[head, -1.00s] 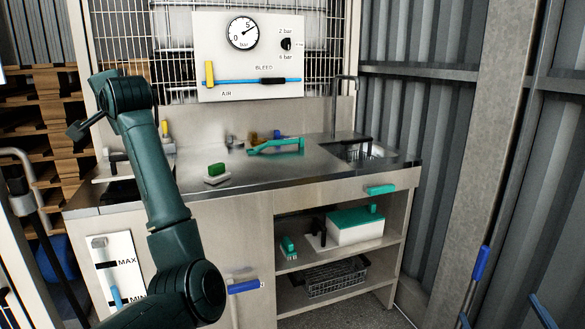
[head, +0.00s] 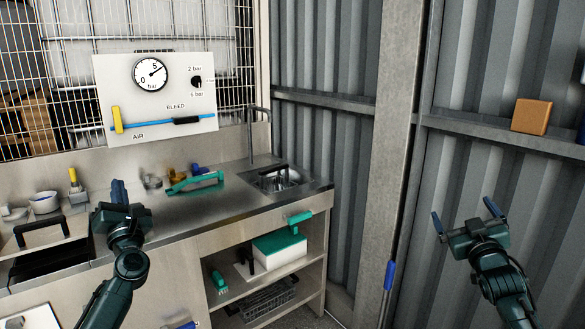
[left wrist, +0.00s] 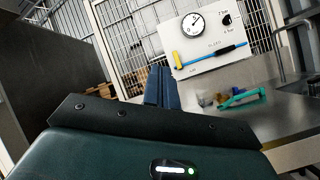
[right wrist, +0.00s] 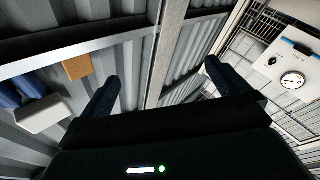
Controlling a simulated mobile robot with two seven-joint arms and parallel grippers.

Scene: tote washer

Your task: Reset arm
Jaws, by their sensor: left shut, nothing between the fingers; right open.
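My left gripper (head: 121,192) is raised in front of the steel bench at the left of the head view. Its blue fingers are together with nothing between them; they also show closed in the left wrist view (left wrist: 162,88). My right gripper (head: 465,210) is held up in front of the corrugated wall at the right. Its fingers stand wide apart and empty, as the right wrist view (right wrist: 160,80) also shows. Neither gripper touches anything in view.
The steel bench (head: 200,212) holds a teal-handled tool (head: 194,182), a sink (head: 280,180) and a white bowl (head: 45,203). A gauge panel (head: 155,95) stands behind it. An orange-brown block (head: 530,116) sits on a wall ledge at right. Space around the right gripper looks free.

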